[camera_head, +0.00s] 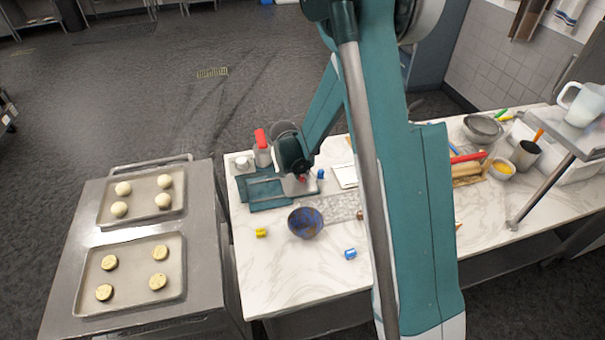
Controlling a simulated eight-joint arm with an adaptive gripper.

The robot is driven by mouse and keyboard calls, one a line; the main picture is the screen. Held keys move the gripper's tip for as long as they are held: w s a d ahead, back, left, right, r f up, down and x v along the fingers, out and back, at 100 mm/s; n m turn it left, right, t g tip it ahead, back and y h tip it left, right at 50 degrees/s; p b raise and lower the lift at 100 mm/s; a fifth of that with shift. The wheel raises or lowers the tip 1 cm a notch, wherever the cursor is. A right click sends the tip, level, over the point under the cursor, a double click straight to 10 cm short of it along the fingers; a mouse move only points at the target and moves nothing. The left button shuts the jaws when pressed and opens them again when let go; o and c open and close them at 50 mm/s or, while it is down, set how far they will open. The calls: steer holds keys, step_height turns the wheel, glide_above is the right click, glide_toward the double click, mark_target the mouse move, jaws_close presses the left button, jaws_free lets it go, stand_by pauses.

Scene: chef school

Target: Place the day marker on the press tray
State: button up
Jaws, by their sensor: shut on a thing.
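My gripper (301,179) is over the back left part of the marble counter, beside the right edge of a flat teal tray (262,201), which looks like the press tray. It is shut on a small red piece (302,178), probably the day marker; only a bit of it shows, and its shape and height above the surface are unclear. Similar small pieces are on the counter: a blue one (320,173) just right of the gripper, a yellow one (261,232) and another blue one (350,253) nearer the front. My wrist hides part of the tray's right side.
A blue bowl (305,223) stands in front of the gripper. A red-topped bottle (262,148) and a white container (242,163) stand behind the tray. A metal cart (207,280) with two dough trays is at left. The counter's front left is mostly clear.

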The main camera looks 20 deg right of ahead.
steer(key=shift+f, duration=0.15)
steer(key=o, duration=0.8)
steer(key=shift+c, duration=0.2)
steer(key=shift+r, duration=0.25)
steer(key=v, duration=1.1)
steer(key=shift+s+r+b, duration=0.15)
steer(key=shift+r+b, duration=0.15)
steer(key=shift+r, duration=0.05)
steer(key=shift+a, duration=0.1)
steer(key=shift+r, duration=0.1)
